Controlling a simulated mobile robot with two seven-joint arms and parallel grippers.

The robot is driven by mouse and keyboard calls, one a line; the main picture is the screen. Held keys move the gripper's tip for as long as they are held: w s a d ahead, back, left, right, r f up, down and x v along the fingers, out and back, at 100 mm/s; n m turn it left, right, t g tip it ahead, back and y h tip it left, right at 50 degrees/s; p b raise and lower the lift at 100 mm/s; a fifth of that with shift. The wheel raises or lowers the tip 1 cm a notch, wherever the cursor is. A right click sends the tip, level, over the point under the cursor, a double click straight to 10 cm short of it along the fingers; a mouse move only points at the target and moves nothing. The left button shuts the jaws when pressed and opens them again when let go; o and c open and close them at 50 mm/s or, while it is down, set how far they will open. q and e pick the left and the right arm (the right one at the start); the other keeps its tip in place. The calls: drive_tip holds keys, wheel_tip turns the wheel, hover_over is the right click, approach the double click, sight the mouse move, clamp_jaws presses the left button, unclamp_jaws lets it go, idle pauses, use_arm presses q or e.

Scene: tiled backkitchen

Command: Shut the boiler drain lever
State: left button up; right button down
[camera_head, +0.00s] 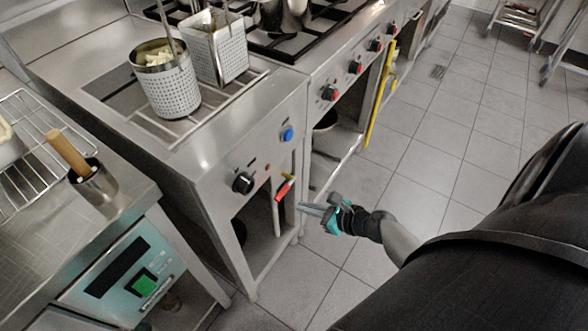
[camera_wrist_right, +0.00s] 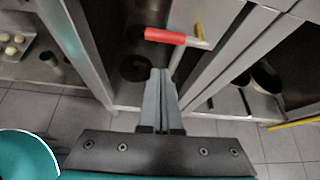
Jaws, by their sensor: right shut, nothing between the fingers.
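The drain lever (camera_head: 283,190) has a red grip and sits on the front of the steel boiler unit (camera_head: 215,200), below its knobs. In the right wrist view the red lever (camera_wrist_right: 165,36) lies roughly crosswise, with a brass-coloured piece (camera_wrist_right: 199,33) at its right end. My right gripper (camera_head: 302,208) is shut and empty, just right of and below the lever in the head view. In the wrist view its fingertips (camera_wrist_right: 161,72) are below the red grip, seemingly apart from it. My left gripper is not in view.
A black knob (camera_head: 243,183) and a blue knob (camera_head: 287,134) are above the lever. Perforated baskets (camera_head: 168,84) stand on the unit's top. A stove with red knobs (camera_head: 331,93) adjoins at right, with a yellow bar (camera_head: 378,100).

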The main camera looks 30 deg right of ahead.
drive_tip(key=s+d, duration=0.2)
drive_tip(key=s, duration=0.5)
drive_tip(key=shift+s+d, duration=0.3)
drive_tip(key=shift+d, duration=0.05)
